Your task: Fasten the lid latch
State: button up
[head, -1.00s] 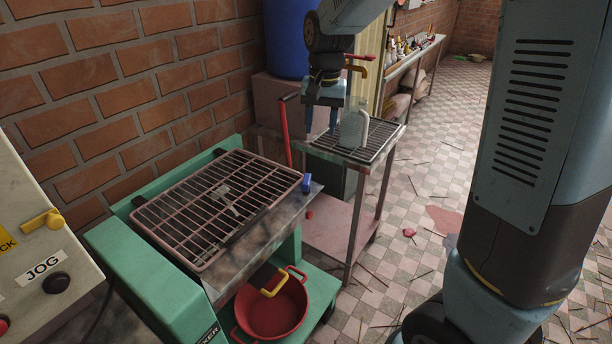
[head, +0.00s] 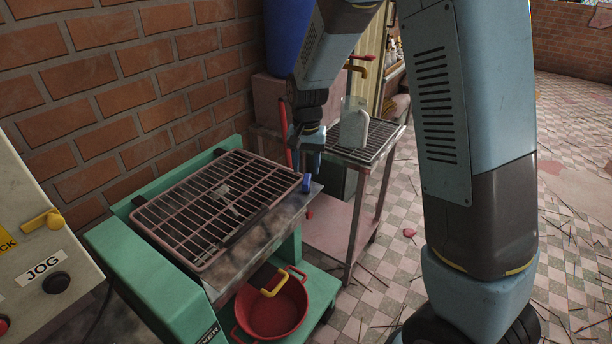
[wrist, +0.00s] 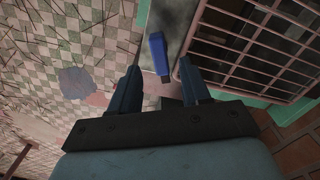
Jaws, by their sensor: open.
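The lid is a pinkish wire grid (head: 215,205) lying flat over the top of the green machine. Its near bars also show in the wrist view (wrist: 250,45). A small blue latch (head: 306,184) is on the metal edge at the lid's right corner. In the wrist view the blue latch (wrist: 158,52) lies just beyond and between the fingertips, apart from both. My gripper (head: 309,166) is open and empty, just above the latch in the head view. Its two fingers (wrist: 158,70) point toward the latch.
A red lever (head: 284,135) stands behind the lid. A metal rack table (head: 375,143) with a clear jug (head: 353,125) stands behind at the right. The brick wall (head: 100,90) bounds the left.

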aim_at(306, 178)
jog(key=shift+f, duration=2.05)
grip_shut()
